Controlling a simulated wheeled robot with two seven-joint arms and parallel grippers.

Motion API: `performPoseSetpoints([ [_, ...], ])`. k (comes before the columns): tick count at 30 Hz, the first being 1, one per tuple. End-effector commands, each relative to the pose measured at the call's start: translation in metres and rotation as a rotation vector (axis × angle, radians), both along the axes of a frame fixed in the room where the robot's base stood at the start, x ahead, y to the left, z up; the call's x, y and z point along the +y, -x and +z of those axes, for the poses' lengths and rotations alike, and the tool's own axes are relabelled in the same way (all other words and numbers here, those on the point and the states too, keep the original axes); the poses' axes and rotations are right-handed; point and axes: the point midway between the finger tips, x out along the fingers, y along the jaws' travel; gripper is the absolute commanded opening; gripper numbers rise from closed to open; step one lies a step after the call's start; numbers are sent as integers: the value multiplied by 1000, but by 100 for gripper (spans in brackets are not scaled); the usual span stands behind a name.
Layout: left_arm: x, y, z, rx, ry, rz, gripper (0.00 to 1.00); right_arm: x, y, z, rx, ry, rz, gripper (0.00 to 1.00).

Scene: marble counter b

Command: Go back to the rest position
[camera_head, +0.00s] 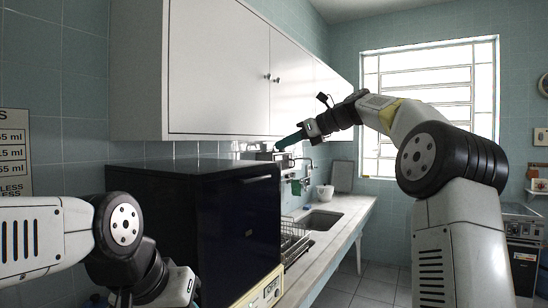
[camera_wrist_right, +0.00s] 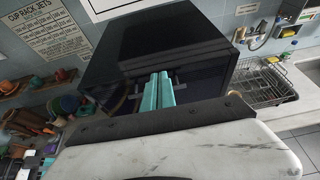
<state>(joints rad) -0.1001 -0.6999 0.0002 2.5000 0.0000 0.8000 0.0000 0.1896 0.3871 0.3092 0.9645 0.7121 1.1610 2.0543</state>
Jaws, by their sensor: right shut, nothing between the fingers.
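My right gripper (camera_head: 287,141) is raised at the middle of the head view, its teal fingers pointing left above the far side of a dark box-shaped appliance (camera_head: 240,222). In the right wrist view the two teal fingers (camera_wrist_right: 158,91) lie side by side, shut and empty, in front of the dark appliance (camera_wrist_right: 130,45). My left arm comes in low at the left. Its gripper (camera_head: 194,297) is at the bottom edge, mostly cut off, so its finger opening is hidden.
White wall cabinets (camera_head: 218,70) hang above the appliance, close to my right gripper. Beyond it are a dish rack (camera_head: 293,243), a sink (camera_head: 320,220) and a white bowl (camera_head: 325,193) on the marble counter (camera_head: 352,208). Open floor (camera_head: 372,285) shows right of the counter.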

Motion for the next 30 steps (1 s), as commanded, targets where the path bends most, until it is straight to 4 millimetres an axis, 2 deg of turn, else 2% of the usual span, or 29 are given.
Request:
performPoseSetpoints([
  [4,0,0,0,0,0,0,27,-10,5,10,0,1,-1,0],
  [10,0,0,0,0,0,0,27,-12,10,12,-9,16,4,0],
  [14,0,0,0,0,0,0,27,-5,31,3,-93,143,43,0],
  [17,0,0,0,0,0,0,27,-2,64,-18,-220,345,119,0],
  [20,0,0,0,0,0,0,27,-8,108,-46,-373,588,235,0],
  [26,0,0,0,0,0,0,27,-38,203,-116,-655,1042,557,0],
  [30,0,0,0,0,0,0,27,-64,272,-174,-838,1303,846,0],
])
